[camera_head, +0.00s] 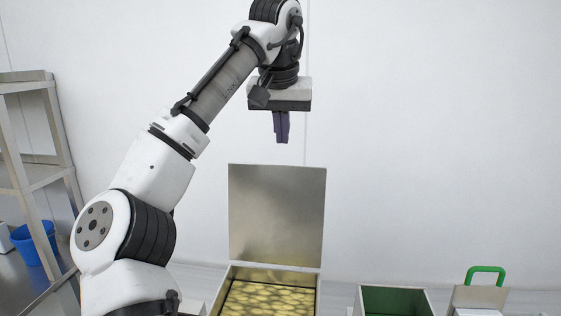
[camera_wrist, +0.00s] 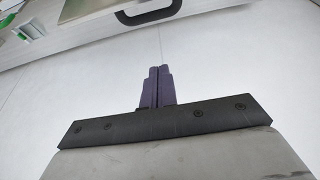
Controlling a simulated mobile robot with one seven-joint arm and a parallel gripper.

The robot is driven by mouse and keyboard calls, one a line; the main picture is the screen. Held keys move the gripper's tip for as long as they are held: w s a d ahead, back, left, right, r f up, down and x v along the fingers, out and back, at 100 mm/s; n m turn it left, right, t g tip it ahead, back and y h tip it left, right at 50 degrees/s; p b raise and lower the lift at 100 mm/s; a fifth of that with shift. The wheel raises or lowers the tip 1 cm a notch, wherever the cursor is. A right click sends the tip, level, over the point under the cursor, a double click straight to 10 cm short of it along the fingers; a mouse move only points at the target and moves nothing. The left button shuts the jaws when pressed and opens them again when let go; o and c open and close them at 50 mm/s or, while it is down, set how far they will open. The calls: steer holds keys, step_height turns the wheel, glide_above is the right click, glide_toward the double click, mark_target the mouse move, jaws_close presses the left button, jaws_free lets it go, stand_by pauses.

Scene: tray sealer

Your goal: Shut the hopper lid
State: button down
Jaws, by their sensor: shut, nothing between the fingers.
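The hopper (camera_head: 226,291) stands at the bottom centre of the head view, with yellowish round pieces inside. Its square metal lid (camera_head: 277,213) stands upright at the hopper's back edge, so the hopper is open. My gripper (camera_head: 282,140) hangs above the lid's top edge with its purple fingers pointing down, apart from the lid. The fingers are together and hold nothing. In the wrist view my gripper (camera_wrist: 160,70) shows the same closed fingers against a pale surface. The hopper's lower part is cut off by the frame.
Right of the hopper is an open box with a green inside (camera_head: 394,300), then a metal part with a green handle (camera_head: 486,270). A shelf rack (camera_head: 28,178) with a blue bucket (camera_head: 35,243) stands at left. A dark handle (camera_wrist: 150,14) shows in the wrist view. A white wall is behind.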

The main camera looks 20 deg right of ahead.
step_height(320, 180, down, 6)
steer(key=s+p, duration=0.1)
steer(key=shift+s+a+p, duration=0.25)
steer(key=shift+a+p, duration=0.1)
steer(key=shift+p, duration=0.05)
steer(key=shift+f, duration=0.1)
stand_by(0.4)
